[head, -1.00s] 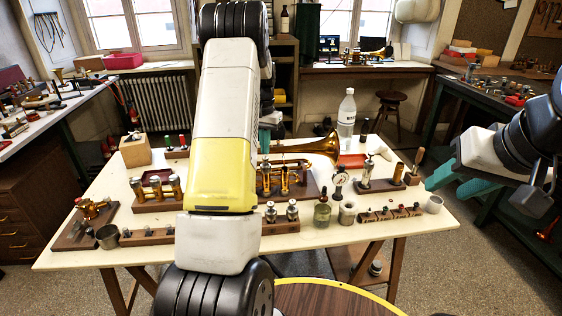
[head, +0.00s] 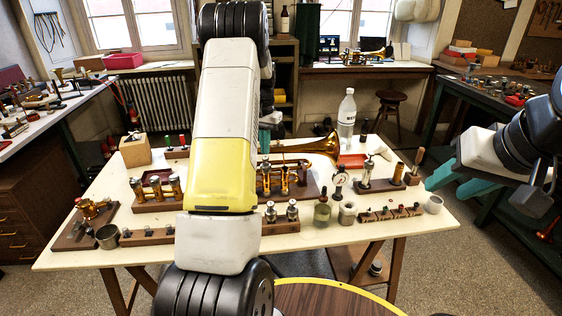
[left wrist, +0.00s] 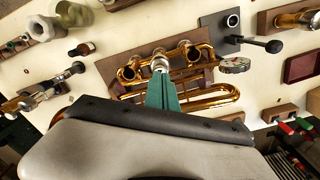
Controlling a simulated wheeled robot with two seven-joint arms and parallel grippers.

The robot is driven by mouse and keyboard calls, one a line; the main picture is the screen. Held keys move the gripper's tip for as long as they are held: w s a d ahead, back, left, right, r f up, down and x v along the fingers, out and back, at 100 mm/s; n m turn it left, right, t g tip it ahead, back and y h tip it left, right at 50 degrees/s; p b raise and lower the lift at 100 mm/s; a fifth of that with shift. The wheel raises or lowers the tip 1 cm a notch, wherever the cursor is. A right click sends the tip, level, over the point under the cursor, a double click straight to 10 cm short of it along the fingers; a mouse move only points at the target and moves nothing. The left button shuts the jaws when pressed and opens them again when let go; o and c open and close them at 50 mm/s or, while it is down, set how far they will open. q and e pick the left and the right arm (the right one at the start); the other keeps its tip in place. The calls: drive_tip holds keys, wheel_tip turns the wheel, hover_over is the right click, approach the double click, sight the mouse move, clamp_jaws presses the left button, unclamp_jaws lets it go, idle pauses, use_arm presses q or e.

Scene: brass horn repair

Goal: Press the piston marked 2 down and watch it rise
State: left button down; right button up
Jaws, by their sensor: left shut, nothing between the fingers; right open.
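A brass trumpet (head: 285,178) with several upright valve pistons lies on a wooden stand on the cream table, partly hidden by my left arm in the head view. In the left wrist view the trumpet (left wrist: 205,97) shows from above. My left gripper (left wrist: 162,88) is shut and empty, its green fingertips at or just above the silver-topped middle piston (left wrist: 160,63). I cannot tell whether they touch it or whether it is pressed down. No number on the pistons is legible. My right gripper (head: 456,184) is open and empty beyond the table's right edge.

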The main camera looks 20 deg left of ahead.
sight(265, 157)
use_arm(q)
drive_tip(key=shift+f, duration=0.35)
drive_tip(key=shift+f, duration=1.3)
wheel_tip(265, 157, up, 5)
drive_tip(key=shift+f, duration=0.1)
idle(0.4)
